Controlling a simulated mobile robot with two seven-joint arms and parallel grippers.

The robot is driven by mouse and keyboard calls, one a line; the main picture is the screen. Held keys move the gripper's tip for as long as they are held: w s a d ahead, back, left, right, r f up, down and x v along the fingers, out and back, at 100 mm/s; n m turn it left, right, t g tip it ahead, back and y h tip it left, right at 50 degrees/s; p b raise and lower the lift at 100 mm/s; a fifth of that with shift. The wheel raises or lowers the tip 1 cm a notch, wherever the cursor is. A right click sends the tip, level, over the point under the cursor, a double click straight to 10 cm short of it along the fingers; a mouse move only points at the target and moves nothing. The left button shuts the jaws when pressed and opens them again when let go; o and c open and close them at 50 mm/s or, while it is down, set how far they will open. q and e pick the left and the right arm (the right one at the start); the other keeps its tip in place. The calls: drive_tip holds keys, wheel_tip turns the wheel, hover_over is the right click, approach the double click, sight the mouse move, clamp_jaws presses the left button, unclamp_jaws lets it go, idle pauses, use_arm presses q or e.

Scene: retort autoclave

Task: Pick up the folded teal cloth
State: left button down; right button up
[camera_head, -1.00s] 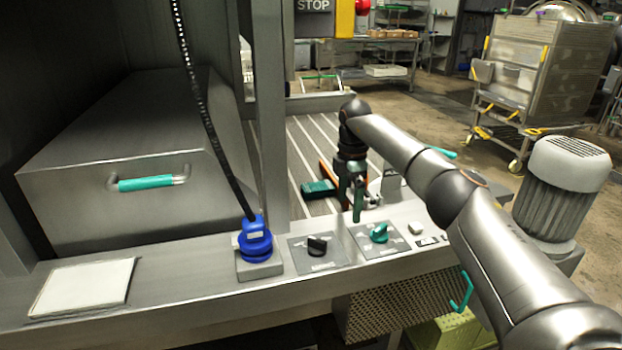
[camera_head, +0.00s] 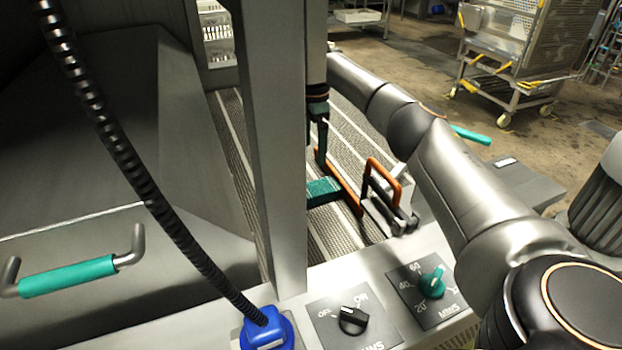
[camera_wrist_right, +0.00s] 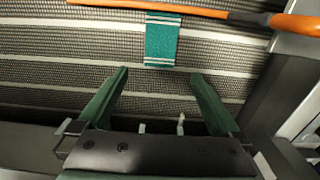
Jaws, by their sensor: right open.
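The folded teal cloth (camera_head: 322,191) lies on the ribbed grey belt, partly hidden by the grey post in the head view. My left gripper is not in view.
An orange-handled tool (camera_wrist_right: 225,14) lies along the cloth's far end. An upright orange handle on a metal bracket (camera_head: 384,180) stands right of the cloth. The grey post (camera_head: 270,130) and black hose (camera_head: 130,160) stand at left. A control panel with knobs (camera_head: 352,318) is in front.

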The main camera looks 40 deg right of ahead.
drive_tip(key=b, duration=0.1)
hover_over(318, 187)
drive_tip(key=a, duration=0.1)
drive_tip(key=f, duration=0.7)
drive_tip(key=shift+w, duration=0.3)
drive_tip(key=f, duration=0.1)
drive_tip(key=f+b, duration=0.1)
drive_tip(key=f, duration=0.1)
drive_tip(key=d+f, duration=0.1)
drive_tip(key=f, duration=0.1)
drive_tip(key=shift+s+b, duration=0.3)
drive_tip(key=shift+b, duration=0.05)
drive_tip(key=shift+f, duration=0.2)
drive_tip(key=c, duration=1.1)
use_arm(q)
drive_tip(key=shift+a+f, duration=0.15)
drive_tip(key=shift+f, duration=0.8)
use_arm(e)
drive_tip(key=shift+c, duration=0.4)
drive_tip(key=shift+r, duration=0.1)
